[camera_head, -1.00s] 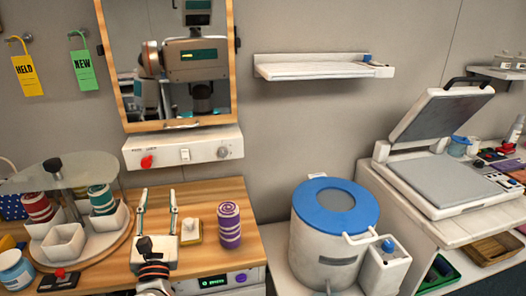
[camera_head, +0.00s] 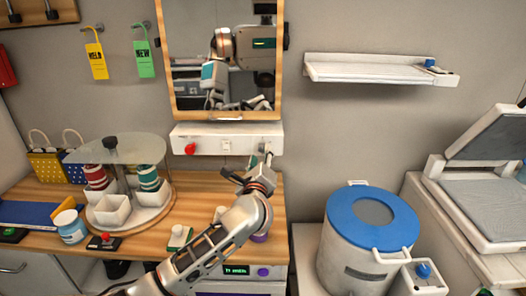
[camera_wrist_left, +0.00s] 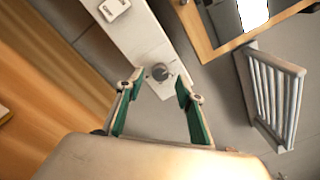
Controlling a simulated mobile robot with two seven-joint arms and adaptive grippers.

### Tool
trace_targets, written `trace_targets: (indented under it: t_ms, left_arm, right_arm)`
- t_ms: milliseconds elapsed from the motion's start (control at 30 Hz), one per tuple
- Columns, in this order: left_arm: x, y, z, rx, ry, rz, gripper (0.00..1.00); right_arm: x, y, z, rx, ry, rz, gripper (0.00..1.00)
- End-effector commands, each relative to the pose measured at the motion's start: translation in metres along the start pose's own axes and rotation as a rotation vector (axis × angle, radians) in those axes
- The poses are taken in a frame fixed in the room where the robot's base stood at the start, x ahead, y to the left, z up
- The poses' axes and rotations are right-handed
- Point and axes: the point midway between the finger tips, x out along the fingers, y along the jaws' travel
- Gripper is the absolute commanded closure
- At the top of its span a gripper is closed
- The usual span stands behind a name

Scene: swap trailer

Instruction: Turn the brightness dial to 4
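A white control strip (camera_head: 206,134) is fixed to the wall under the wood-framed mirror (camera_head: 222,60). It carries a red knob (camera_head: 190,148), a rocker switch (camera_head: 227,147) and, at its right end, a round grey dial (camera_wrist_left: 159,73). In the head view my left gripper is in front of that end and the dial is not clearly visible. My left gripper (camera_wrist_left: 157,85) is open. In the wrist view its two green-padded fingers are spread on either side of the dial, with gaps to it. The dial's setting is too small to read. My right gripper is not in view.
A purple-and-white roll (camera_head: 259,238) stands partly behind my left arm. A carousel of white cups (camera_head: 108,212) is on the wooden counter to the left. A blue-lidded bin (camera_head: 372,215) stands right of the counter. A wall shelf (camera_head: 375,70) hangs right of the mirror.

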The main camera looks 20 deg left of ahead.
Motion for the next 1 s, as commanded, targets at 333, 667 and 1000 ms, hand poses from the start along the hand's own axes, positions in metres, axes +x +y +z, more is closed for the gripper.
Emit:
trace_targets:
  t_ms: [333, 667, 1000]
  left_arm:
    - [0.027, 0.0, 0.001, 0.002, -0.001, 0.0, 0.63]
    - [0.027, 0.0, 0.0, 0.002, 0.0, 0.0, 0.86]
    - [0.027, 0.0, 0.0, 0.013, 0.0, 0.0, 1.0]
  right_arm:
    - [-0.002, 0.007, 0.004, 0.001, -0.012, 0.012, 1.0]
    - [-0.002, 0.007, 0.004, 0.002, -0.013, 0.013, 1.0]
    - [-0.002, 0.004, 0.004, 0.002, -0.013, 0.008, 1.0]
